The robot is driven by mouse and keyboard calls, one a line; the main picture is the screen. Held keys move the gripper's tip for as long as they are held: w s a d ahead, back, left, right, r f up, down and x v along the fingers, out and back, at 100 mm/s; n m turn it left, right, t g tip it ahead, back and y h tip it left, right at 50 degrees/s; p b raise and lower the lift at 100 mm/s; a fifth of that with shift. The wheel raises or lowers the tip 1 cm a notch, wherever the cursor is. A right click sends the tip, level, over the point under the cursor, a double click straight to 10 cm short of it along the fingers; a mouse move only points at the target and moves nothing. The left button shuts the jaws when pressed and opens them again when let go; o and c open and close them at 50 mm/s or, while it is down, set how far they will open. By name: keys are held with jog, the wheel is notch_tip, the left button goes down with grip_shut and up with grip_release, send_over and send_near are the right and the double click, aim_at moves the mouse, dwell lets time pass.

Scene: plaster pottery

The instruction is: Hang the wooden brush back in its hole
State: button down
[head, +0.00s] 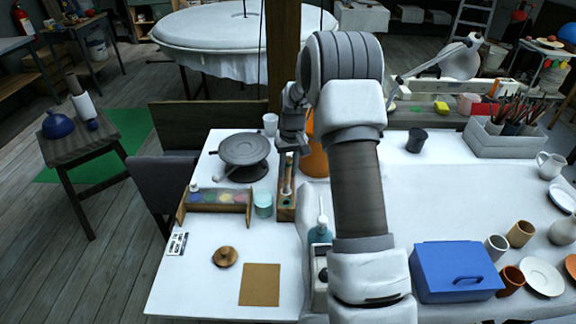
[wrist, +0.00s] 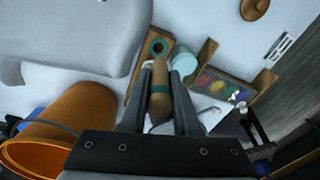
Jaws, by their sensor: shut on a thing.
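My gripper (wrist: 160,76) is shut on the wooden brush (wrist: 160,98), a tan handle with a green band, held between the two fingers. The wooden holder (wrist: 137,69) is a narrow block with a dark, green-ringed hole (wrist: 157,46). In the wrist view the brush's end lies just short of this hole, over the holder; I cannot tell the height between them. In the head view my gripper (head: 289,150) is above the holder (head: 286,213), behind my arm's near links. The brush's lower end is hard to make out there.
A teal-lidded jar (head: 263,204) stands close left of the holder, beside a paint box (head: 217,201). An orange vessel (head: 314,158) stands close right of my gripper. A pump bottle (head: 320,229) is in front. A dark turntable (head: 243,152) is behind left.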

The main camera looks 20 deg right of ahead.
aim_at(288, 184)
jog(key=shift+f+b, duration=1.1)
jog(key=shift+f, duration=0.8)
jog(key=shift+f, duration=0.15)
jog(key=shift+f+b, duration=1.55)
jog(key=shift+f, duration=0.55)
jog(key=shift+f, duration=0.35)
jog(key=c, duration=0.6)
grip_release()
jog(key=shift+r, duration=0.1)
jog(key=r, duration=1.1)
jog(key=s+d+r, duration=0.1)
jog(key=r, duration=0.5)
jog(key=shift+s+r+p, duration=0.1)
jog(key=shift+r+p, duration=0.1)
jog(key=shift+p, duration=0.15)
